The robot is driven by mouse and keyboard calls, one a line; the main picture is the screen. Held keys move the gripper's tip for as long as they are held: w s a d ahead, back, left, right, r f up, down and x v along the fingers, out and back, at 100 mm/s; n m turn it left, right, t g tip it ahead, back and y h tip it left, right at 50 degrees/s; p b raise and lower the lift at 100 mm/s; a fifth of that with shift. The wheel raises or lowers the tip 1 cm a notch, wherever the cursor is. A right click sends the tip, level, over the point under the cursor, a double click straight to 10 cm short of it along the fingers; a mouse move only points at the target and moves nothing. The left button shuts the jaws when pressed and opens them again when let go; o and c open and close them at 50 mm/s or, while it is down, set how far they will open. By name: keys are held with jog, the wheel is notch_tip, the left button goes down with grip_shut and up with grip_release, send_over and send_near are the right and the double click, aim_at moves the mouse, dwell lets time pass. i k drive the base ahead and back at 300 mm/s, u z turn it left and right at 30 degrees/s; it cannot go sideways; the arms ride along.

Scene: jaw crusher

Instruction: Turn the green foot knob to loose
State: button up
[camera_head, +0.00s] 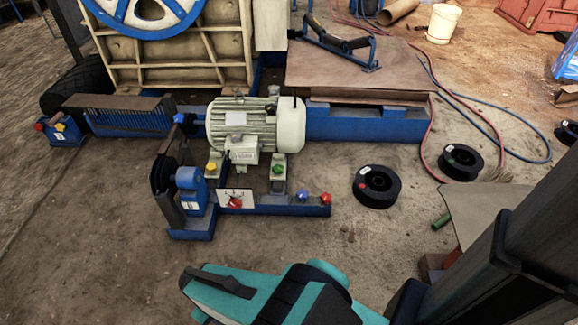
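The green foot knob (277,169) sits on a pale grey-green foot block at the right front foot of the electric motor (255,124). The motor is pale and ribbed and stands on a blue frame (290,210). A yellow knob (211,168) sits at the motor's left front foot. The green knob is small in the picture, and I cannot read its setting or any marking. My gripper is not in view, so I cannot tell its state or its distance from the knob.
A blue knob (303,196) and a red knob (326,198) stand on the frame's right end. A red switch (235,202) is on a white plate. Black rings (376,186) lie on the floor at right, with hoses (480,115) beyond. Floor right of the frame is partly clear.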

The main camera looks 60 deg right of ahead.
aim_at(277, 169)
jog(key=u, duration=0.65)
jog(key=k, duration=0.15)
jog(key=z, duration=2)
jog(key=i, duration=0.5)
jog(key=u, duration=0.35)
